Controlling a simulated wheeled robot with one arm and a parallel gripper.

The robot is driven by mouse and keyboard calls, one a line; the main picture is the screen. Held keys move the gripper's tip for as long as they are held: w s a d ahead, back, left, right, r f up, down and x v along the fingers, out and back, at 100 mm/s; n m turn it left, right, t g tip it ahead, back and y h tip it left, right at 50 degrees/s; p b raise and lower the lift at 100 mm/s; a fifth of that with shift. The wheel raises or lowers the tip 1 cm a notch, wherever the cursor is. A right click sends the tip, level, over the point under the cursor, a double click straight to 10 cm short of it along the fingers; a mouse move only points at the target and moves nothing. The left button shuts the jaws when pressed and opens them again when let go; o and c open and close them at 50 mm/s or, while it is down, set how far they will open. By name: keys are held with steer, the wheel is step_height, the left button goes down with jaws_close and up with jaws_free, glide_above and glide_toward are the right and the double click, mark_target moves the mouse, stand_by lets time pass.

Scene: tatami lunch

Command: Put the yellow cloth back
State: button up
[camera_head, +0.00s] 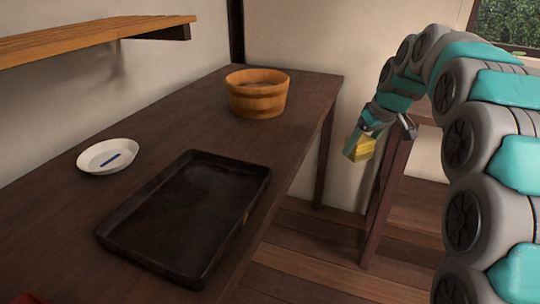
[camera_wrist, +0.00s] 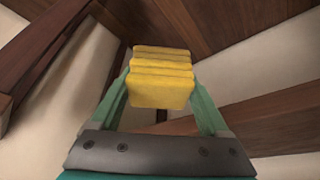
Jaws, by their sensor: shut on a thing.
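The yellow cloth (camera_wrist: 161,82) looks like a small folded block with several layers. In the wrist view it sits between the two fingers of my gripper (camera_wrist: 162,92), which is shut on it. In the head view my gripper (camera_head: 362,140) holds the cloth (camera_head: 364,149) in the air. They appear right of the long dark table, before a table leg. The cloth's far side is hidden.
The dark wooden table (camera_head: 50,215) bears a black tray (camera_head: 185,160), a white dish (camera_head: 92,164) with a blue item on it, and a wooden tub (camera_head: 257,112). A wooden shelf (camera_head: 85,36) juts out at upper left. Another wooden table (camera_head: 425,140) stands behind my arm.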

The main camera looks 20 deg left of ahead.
steer(key=s+a+r+n+g+y+b, duration=0.1)
steer(key=s+a+r+n+g, duration=0.1)
steer(key=s+r+n, duration=0.35)
steer(key=s+a+r+n+g+y+b, duration=0.1)
steer(key=s+a+r+n, duration=0.2)
steer(key=s+r, duration=0.45)
steer(key=a+f, duration=0.1)
steer(key=a, duration=0.4)
steer(key=a+f+p, duration=0.1)
steer(key=a, duration=0.4)
steer(key=a+f, duration=0.1)
steer(key=a, duration=0.4)
steer(key=shift+w+f+p, duration=0.25)
steer(key=shift+w+p, duration=0.05)
steer(key=shift+p, duration=0.1)
steer(key=shift+f, duration=1.75)
steer(key=shift+f, duration=0.1)
steer(key=o, duration=1.2)
steer(key=shift+c, duration=0.2)
